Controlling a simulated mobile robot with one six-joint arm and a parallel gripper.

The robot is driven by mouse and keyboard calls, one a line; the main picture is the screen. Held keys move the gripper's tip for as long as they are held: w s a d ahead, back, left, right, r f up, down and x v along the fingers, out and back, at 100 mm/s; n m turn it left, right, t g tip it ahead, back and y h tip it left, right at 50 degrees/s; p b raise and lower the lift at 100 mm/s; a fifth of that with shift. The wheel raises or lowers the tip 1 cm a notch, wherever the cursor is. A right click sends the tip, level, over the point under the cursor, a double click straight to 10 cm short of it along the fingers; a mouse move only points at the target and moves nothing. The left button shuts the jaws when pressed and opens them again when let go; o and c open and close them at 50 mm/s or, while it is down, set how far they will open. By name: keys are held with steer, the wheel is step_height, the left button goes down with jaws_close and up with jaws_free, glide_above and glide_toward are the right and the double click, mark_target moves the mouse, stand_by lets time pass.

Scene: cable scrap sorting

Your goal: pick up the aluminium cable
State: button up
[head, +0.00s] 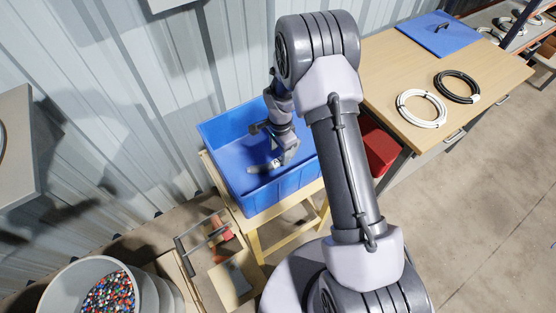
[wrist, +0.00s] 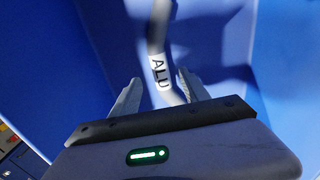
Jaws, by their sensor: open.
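The aluminium cable (wrist: 155,42) is a grey piece with a white label reading "ALU". It lies in the blue crate (head: 231,128). In the wrist view it runs from the top edge down between the fingers of my gripper (wrist: 158,84), which are open on either side of it. Its lower end is hidden behind the gripper body. In the head view my gripper (head: 284,158) is inside the crate, beside a short grey piece (head: 262,167) that appears to be the cable. Contact between fingers and cable cannot be told.
The crate's blue walls surround my gripper, and the crate stands on a wooden stand (head: 248,221). A wooden table (head: 407,60) with a white coil (head: 421,108) and a black coil (head: 457,86) is at right. A red box (head: 379,151) is under it. A granule bucket (head: 66,279) is lower left.

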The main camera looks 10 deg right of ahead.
mark_target(280, 159)
step_height(280, 159, down, 4)
steer(key=shift+w+f+b, duration=0.1)
steer(key=shift+f+b, duration=0.1)
steer(key=shift+b, duration=0.25)
steer(key=shift+r, duration=0.1)
steer(key=shift+c, duration=0.4)
jaws_close()
steer(key=shift+r, duration=0.1)
